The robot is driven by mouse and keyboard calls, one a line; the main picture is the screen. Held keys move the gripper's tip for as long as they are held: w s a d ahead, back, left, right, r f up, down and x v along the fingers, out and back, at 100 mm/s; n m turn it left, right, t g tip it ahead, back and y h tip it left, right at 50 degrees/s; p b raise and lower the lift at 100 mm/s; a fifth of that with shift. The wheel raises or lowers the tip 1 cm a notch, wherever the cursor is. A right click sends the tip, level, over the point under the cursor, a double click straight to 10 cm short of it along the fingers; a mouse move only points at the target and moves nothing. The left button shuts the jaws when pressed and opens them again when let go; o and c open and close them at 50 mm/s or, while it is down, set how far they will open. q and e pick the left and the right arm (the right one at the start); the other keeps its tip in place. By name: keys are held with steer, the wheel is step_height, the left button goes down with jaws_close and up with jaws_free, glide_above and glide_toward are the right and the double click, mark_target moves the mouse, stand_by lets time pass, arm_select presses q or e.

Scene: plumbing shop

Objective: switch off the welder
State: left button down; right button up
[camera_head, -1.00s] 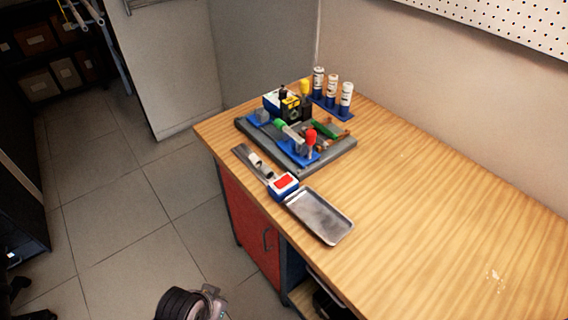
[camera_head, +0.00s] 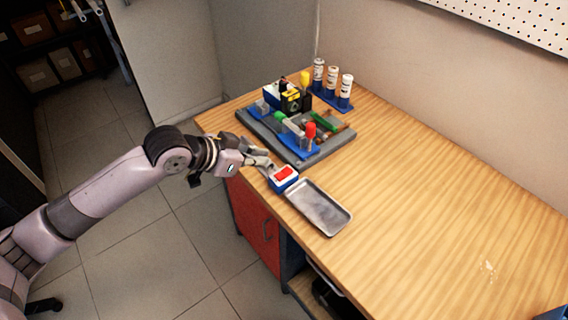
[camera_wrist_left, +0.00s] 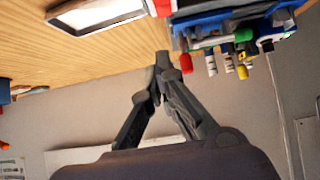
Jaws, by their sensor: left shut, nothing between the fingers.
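A small blue-and-white box with a red button on top (camera_head: 284,177) sits near the table's front edge; I take it as the switch box. A red-and-white part of it shows at the top of the left wrist view (camera_wrist_left: 162,6). My left gripper (camera_head: 270,164) is shut and empty, its fingertips just left of and behind the box in the head view. I cannot tell whether they touch it. A black-and-yellow device (camera_head: 292,99) stands at the back of a grey board (camera_head: 337,149); which part is the welder is not clear. My right gripper is not in view.
A metal tray (camera_head: 319,208) lies in front of the box. The board holds red- and green-topped parts on blue holders. White bottles (camera_head: 346,88) stand in a blue rack behind. The right side of the wooden table (camera_head: 430,190) is mostly clear.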

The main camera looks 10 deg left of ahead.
arm_select(q)
steer(key=shift+w+a+r, duration=0.4)
steer(key=shift+w+r, duration=0.05)
steer(key=shift+r, duration=0.1)
steer(key=p, duration=0.3)
glide_above(284, 174)
steer(key=f, duration=0.5)
steer(key=shift+s+a+f, duration=0.25)
steer(key=shift+s, duration=0.15)
steer(key=f, duration=0.3)
steer(key=shift+w+d+f+p, duration=0.25)
steer(key=shift+w+p, duration=0.05)
steer(key=shift+p, duration=0.05)
steer(key=shift+f, duration=0.55)
